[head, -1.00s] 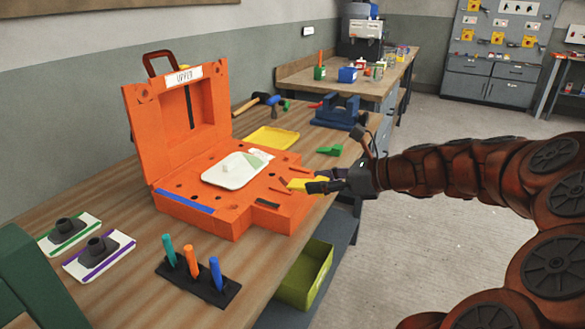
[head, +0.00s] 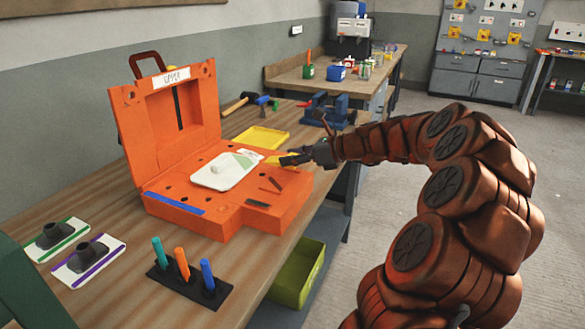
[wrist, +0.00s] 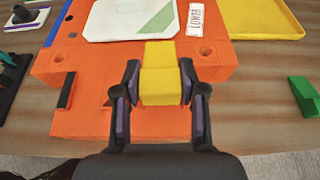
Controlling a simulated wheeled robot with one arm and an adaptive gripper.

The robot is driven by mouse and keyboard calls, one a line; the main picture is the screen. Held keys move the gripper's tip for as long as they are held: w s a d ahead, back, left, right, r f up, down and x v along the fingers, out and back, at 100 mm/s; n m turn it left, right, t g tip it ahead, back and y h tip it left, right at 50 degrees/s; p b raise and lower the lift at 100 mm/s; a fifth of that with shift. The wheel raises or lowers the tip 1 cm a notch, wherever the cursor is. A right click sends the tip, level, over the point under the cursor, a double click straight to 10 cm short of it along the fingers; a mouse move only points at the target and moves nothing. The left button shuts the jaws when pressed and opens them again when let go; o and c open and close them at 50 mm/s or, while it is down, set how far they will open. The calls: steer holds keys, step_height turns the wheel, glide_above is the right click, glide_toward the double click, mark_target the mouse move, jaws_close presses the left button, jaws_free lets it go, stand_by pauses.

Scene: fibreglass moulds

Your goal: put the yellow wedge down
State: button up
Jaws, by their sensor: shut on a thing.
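The yellow wedge (wrist: 160,78) is between the fingers of my gripper (wrist: 160,72) in the wrist view. Both fingers press on its sides, and its narrower end points toward the white plate (wrist: 130,18). In the head view my gripper (head: 284,160) is at the right edge of the open orange mould's lower half (head: 225,222). The yellow wedge (head: 272,159) is partly hidden there by the fingers. It overlaps the orange block in both views; I cannot tell whether it touches it.
A yellow tray (head: 258,139) lies behind the mould. A green wedge (wrist: 304,95) lies on the bench to the right. The mould's upright lid (head: 147,128) stands at the left. A peg rack (head: 208,295) and two plates with dark knobs (head: 88,262) are in front.

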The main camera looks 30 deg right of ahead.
mark_target(292, 168)
steer(key=shift+w+f, duration=0.2)
steer(key=shift+f, duration=1.6)
steer(key=shift+f, duration=0.1)
steer(key=o, duration=1.2)
steer(key=shift+o, duration=0.2)
steer(key=v, duration=1.2)
